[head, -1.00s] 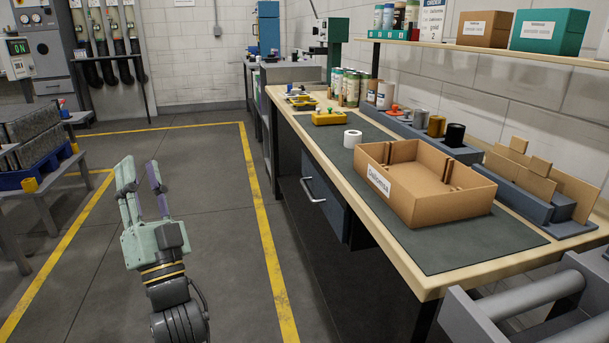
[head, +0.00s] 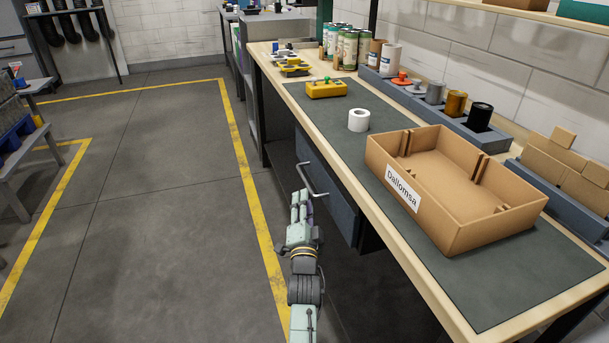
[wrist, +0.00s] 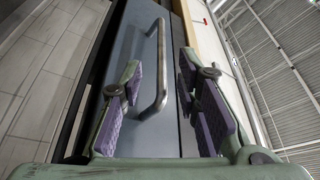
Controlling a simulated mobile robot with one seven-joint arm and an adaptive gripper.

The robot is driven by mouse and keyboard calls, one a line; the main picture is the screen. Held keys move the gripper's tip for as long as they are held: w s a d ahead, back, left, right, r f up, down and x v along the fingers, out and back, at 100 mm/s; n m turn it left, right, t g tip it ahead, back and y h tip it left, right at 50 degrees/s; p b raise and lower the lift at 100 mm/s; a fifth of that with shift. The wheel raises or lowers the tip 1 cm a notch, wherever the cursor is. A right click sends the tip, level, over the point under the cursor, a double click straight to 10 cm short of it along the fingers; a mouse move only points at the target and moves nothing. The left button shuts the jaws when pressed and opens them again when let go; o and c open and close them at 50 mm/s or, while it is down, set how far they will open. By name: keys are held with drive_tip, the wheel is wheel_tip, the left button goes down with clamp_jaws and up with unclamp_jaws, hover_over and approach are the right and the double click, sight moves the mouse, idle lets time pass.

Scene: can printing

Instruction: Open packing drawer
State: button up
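The packing drawer (head: 327,188) is a dark blue-grey front under the workbench, with a metal bar handle (head: 309,178). Its face is flush or nearly flush under the bench top; I cannot tell exactly. In the wrist view the drawer front (wrist: 133,60) fills the middle, and the handle (wrist: 158,75) stands between my two fingers. My gripper (head: 301,203) is just in front of the handle. In the wrist view my gripper (wrist: 162,105) is open, its purple pads apart on either side of the handle, with no visible contact.
The workbench (head: 400,263) has a wooden edge above the drawer. On it are a cardboard box (head: 450,222), a white roll (head: 358,120), a yellow tool (head: 326,89) and several cans (head: 348,50). The floor left of the bench (head: 150,180) is clear.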

sight(305, 178)
drive_tip(key=x, duration=0.8)
drive_tip(key=shift+w+a+r+b, duration=0.1)
drive_tip(key=shift+w+b, duration=0.2)
clamp_jaws()
idle(0.5)
